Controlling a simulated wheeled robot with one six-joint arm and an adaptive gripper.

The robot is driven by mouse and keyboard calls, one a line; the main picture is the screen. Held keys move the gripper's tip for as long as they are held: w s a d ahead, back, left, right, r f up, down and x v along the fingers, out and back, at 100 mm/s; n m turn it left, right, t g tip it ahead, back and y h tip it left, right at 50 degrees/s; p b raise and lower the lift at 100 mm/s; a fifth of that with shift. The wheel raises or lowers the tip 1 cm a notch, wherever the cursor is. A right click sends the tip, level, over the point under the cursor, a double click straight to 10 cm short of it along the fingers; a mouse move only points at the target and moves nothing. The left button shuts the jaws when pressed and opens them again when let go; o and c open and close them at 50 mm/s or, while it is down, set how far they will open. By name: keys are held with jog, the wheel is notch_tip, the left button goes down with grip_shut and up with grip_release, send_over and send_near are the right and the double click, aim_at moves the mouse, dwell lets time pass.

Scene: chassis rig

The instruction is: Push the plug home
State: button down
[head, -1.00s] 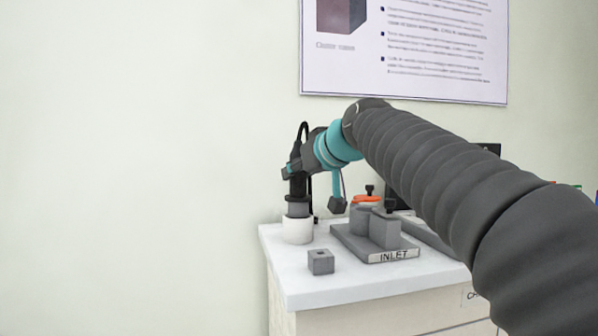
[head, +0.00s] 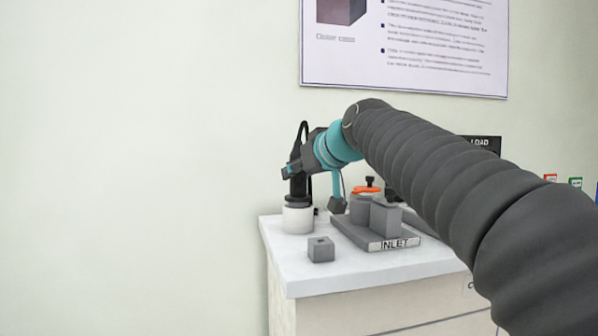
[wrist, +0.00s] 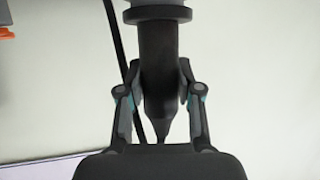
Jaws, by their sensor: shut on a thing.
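The black plug (head: 298,188) stands upright over the white round socket (head: 298,220) at the table's back left corner. Its collar sits right at the socket's top, with little or no grey part showing between. My gripper (head: 293,173) is shut on the plug's upper body from above. In the wrist view my gripper (wrist: 159,75) has a finger on each side of the dark plug body (wrist: 160,65). The plug's wide flange (wrist: 158,13) is at the top of that view. How deep the plug sits inside the socket is hidden.
A grey block with a hole (head: 320,249) lies in front of the socket. A grey plate marked INLET (head: 395,243) carries grey blocks and an orange-handled part (head: 367,189) to the right. My arm covers the table's right side. A poster (head: 400,45) hangs behind.

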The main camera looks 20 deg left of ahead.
jog(key=shift+f+b, duration=0.55)
jog(key=shift+f, duration=0.1)
jog(key=c, duration=0.7)
grip_release()
jog(key=v, duration=1.2)
